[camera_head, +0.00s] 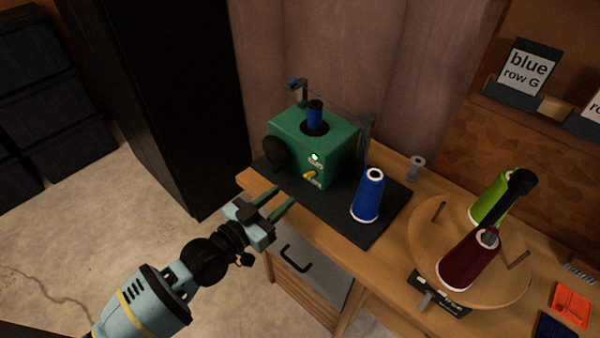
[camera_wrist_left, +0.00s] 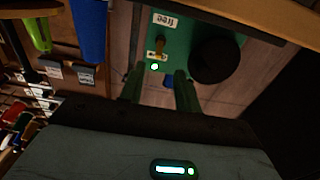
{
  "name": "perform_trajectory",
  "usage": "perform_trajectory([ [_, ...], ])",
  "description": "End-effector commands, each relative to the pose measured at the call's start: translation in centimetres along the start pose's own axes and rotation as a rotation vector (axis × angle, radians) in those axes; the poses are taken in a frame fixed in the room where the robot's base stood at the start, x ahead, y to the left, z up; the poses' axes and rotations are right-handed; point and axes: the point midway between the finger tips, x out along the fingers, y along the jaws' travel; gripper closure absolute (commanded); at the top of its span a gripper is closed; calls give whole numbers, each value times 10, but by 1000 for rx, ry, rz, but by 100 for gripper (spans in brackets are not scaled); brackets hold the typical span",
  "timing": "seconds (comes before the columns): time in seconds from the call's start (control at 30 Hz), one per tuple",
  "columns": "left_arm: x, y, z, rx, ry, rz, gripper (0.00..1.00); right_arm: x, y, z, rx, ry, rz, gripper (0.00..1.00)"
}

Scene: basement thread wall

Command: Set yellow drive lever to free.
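The green winding machine (camera_head: 300,135) stands on a dark mat at the table's left end. Its small yellow drive lever (camera_head: 309,175) is on the front face, between two small labels, below a lit green light (camera_head: 315,157). In the left wrist view, which shows the machine upside down, the lever (camera_wrist_left: 161,46) sits between the "free" label (camera_wrist_left: 165,20) and another label (camera_wrist_left: 157,56), touching neither gripper finger. My left gripper (camera_head: 285,196) is open and empty, in front of the machine and short of the lever; its two green fingers also show in the wrist view (camera_wrist_left: 159,76). My right gripper is not in view.
A blue thread cone (camera_head: 369,196) stands on the mat (camera_head: 345,229) right of the machine. A round wooden stand (camera_head: 428,250) holds green and maroon cones further right. A dark round knob (camera_head: 277,154) is on the machine's left side. Space left of the table is open floor.

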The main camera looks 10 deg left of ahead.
Motion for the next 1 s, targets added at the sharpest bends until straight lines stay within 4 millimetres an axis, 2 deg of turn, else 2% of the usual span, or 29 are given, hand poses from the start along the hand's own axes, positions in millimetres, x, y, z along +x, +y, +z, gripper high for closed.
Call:
perform_trajectory([
  [0.17, 11, 0, -1, -1, 2, -1, 67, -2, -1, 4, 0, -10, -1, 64],
  [0.6, 69, 0, 0, -1, 1, 0, 67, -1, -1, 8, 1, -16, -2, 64],
  [0.77, 77, 0, 0, 0, 0, -1, 67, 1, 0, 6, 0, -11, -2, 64],
  [1.0, 78, 0, 0, 0, 0, -1, 67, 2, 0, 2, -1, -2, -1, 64],
])
